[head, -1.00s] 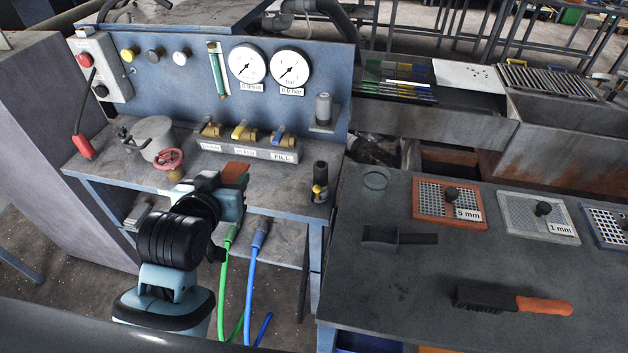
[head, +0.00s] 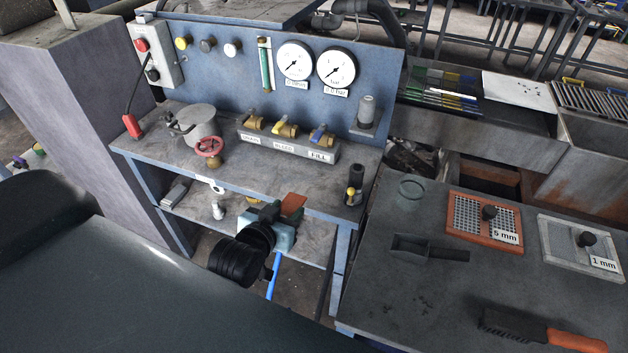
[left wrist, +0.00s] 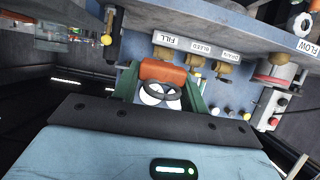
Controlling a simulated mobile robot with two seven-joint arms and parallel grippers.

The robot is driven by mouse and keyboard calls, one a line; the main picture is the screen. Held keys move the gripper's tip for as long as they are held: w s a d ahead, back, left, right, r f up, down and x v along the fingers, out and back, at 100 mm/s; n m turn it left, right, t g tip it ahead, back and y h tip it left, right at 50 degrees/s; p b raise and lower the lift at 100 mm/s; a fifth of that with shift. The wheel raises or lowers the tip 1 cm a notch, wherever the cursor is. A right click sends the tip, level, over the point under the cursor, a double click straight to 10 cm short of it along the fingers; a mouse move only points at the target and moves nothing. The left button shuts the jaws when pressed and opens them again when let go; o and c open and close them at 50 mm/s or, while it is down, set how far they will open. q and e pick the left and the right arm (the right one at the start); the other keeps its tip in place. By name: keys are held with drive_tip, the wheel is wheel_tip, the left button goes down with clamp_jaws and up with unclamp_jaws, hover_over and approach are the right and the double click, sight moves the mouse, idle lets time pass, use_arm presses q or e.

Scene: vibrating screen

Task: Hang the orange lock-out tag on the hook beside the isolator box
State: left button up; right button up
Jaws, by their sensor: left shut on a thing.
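The orange tag (head: 292,205) is a small flat piece held at the tips of my left gripper (head: 279,217), in front of the blue bench's edge and below its top. In the left wrist view the tag (left wrist: 163,72) lies between the two green fingers, with a dark ring in front of it. My left gripper (left wrist: 162,92) is shut on it. The isolator box appears to be the grey box (head: 158,62) with red and black knobs at the panel's upper left, well away from the gripper. I cannot make out the hook. My right gripper is not in view.
The bench carries a grey pot (head: 197,124), a red handwheel (head: 209,146) and a labelled valve block (head: 288,143). Sieves and a brush (head: 540,330) lie on the dark table at right.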

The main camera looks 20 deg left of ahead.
use_arm(q)
drive_tip(key=f, duration=0.1)
drive_tip(key=s+a+f, duration=0.2)
drive_tip(key=f, duration=0.1)
drive_tip(key=shift+s, duration=0.2)
hover_over(304, 192)
drive_tip(key=s+d, duration=0.1)
drive_tip(key=s, duration=0.2)
drive_tip(key=shift+f+p, duration=0.4)
drive_tip(key=shift+f, duration=0.25)
drive_tip(key=shift+w, duration=0.55)
drive_tip(key=shift+s+f, duration=0.1)
drive_tip(key=shift+f, duration=1.5)
